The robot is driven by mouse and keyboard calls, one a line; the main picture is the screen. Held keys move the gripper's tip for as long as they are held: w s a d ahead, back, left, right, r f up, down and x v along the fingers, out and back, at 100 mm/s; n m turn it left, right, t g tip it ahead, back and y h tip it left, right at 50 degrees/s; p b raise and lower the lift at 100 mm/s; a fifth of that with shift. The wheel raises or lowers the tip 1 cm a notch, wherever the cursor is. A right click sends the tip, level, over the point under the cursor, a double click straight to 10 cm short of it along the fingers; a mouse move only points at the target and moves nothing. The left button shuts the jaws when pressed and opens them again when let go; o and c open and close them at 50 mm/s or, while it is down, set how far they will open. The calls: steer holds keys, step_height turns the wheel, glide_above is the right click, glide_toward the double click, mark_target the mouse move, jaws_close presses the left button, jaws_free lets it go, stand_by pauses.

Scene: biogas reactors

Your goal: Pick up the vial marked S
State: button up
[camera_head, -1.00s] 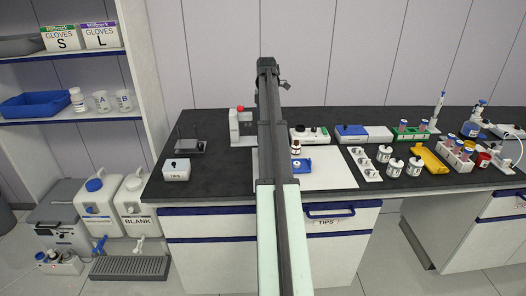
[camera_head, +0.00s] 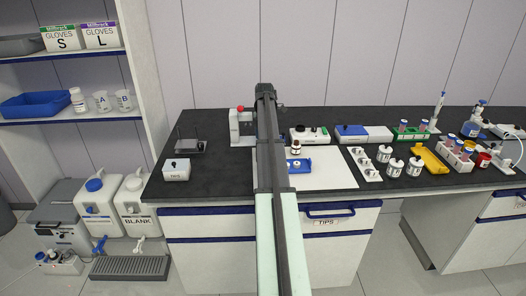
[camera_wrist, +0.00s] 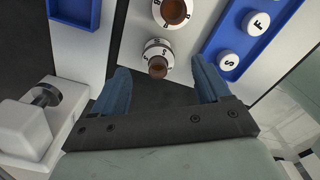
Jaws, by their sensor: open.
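The vial marked S (camera_wrist: 157,47) has a brown top and a white label ring lettered S. In the wrist view it stands upright, seen from above, just ahead of and between my fingertips. My gripper (camera_wrist: 160,67) is open, with one blue finger to each side and nothing held. I cannot tell how far above the vial the fingertips are. A second brown vial, marked B (camera_wrist: 172,10), stands just beyond it. In the head view my arm hides the gripper and the S vial; one brown vial (camera_head: 296,147) shows beside the arm.
A blue tray (camera_wrist: 208,47) at the right holds white caps marked S and F (camera_wrist: 257,22). A white device (camera_wrist: 30,125) stands close on the left in the wrist view.

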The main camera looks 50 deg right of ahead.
steer(key=shift+w+f, duration=0.15)
steer(key=shift+f, duration=1.8)
steer(key=shift+c, duration=0.3)
steer(key=c, duration=1.1)
